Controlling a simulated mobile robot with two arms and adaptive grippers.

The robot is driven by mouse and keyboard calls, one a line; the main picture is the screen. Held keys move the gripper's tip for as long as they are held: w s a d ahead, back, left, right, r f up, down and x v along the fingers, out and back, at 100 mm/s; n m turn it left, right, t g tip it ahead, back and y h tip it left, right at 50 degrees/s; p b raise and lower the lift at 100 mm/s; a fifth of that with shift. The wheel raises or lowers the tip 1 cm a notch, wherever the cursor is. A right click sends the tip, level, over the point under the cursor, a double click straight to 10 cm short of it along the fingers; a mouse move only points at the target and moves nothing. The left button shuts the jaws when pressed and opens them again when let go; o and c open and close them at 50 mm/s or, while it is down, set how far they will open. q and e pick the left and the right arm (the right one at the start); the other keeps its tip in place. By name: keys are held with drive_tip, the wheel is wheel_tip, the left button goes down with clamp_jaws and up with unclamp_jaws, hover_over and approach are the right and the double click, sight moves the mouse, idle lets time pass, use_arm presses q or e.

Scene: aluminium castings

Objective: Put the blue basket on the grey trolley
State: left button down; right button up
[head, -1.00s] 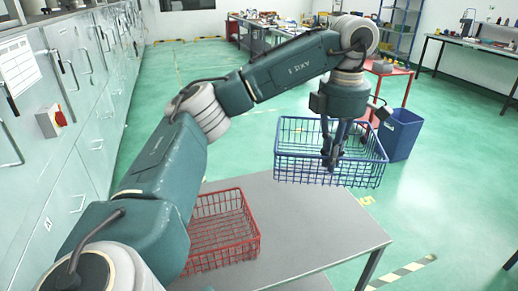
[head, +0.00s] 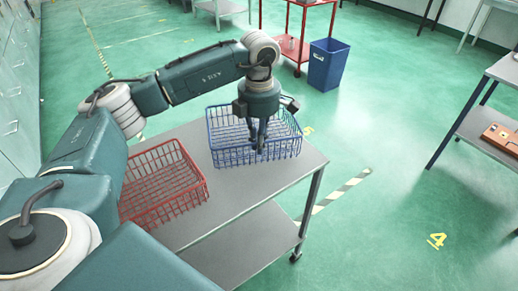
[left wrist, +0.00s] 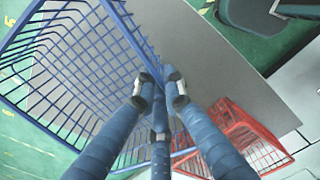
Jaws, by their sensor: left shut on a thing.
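The blue wire basket (head: 226,152) hangs from my left gripper (head: 258,146) at the far end of the grey trolley (head: 243,187). The fingers point down and are shut on the basket's near wall. In the left wrist view the fingers (left wrist: 160,84) close on the rim of the blue basket (left wrist: 84,46), partly hiding that wall. Below it the grey top (left wrist: 218,68) shows, with green floor through the basket's outer part. I cannot tell whether its bottom touches the trolley top. My right gripper is not in view.
A red wire basket (head: 163,188) stands on the trolley's near left part. A blue bin (head: 328,66) and a red cart (head: 291,48) stand on the floor behind. A grey shelf rack (head: 490,130) is at the right. The floor right of the trolley is clear.

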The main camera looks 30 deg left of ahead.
sight(259, 163)
use_arm(q)
wheel_tip(259, 163, down, 3)
drive_tip(key=shift+f, duration=0.1)
drive_tip(key=shift+f, duration=0.1)
drive_tip(key=c, duration=1.8)
unclamp_jaws()
drive_tip(key=shift+s, duration=0.1)
drive_tip(key=shift+c, duration=0.2)
